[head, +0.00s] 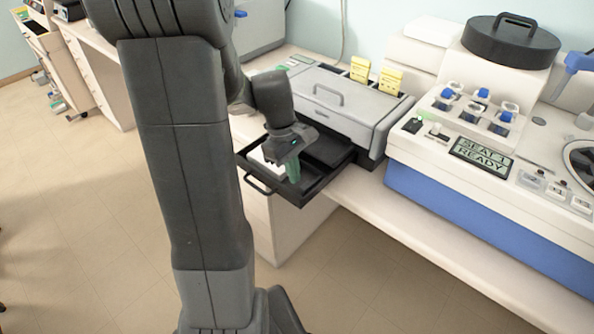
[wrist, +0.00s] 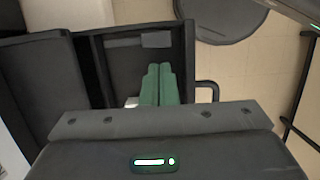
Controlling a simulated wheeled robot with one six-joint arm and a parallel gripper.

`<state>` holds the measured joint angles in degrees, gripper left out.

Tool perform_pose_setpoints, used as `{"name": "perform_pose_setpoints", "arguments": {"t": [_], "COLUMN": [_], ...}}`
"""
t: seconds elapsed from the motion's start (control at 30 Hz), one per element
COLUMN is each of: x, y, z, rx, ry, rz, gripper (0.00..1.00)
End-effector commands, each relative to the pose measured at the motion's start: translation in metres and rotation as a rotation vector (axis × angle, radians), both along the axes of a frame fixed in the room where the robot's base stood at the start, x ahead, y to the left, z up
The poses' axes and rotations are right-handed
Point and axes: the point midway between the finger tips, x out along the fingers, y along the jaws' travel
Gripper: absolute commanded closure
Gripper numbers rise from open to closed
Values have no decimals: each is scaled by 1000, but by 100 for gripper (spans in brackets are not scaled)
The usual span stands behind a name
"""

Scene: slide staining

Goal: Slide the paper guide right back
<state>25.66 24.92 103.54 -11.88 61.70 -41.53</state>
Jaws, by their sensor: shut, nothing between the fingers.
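The black pulled-out tray (head: 285,200) sticks out from the front of the grey printer-like machine (head: 345,108), and its inside shows in the wrist view (wrist: 115,60). My gripper (head: 293,178) points down into the tray with its green fingers together and empty; they also show in the wrist view (wrist: 158,68). A small grey piece (wrist: 156,40) lies in the tray beyond the fingertips; I cannot tell whether it is the paper guide. A white piece (head: 262,160) shows in the tray beside my gripper. My gripper hides part of the tray.
The tray's handle (head: 258,185) sticks out over open floor. Two yellow packs (head: 390,80) stand behind the grey machine.

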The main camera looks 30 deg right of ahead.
Motion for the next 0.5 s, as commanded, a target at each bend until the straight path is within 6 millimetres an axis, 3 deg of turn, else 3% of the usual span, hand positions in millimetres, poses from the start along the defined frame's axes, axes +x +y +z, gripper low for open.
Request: {"name": "perform_pose_setpoints", "arguments": {"t": [0.1, 0.3, 0.5], "x": [15, 25, 32], "y": [8, 11, 14], "z": [7, 54, 86], "rx": [-3, -4, -2], "ry": [-7, -10, -7], "rz": [2, 1, 0], "gripper": [100, 100, 100]}}
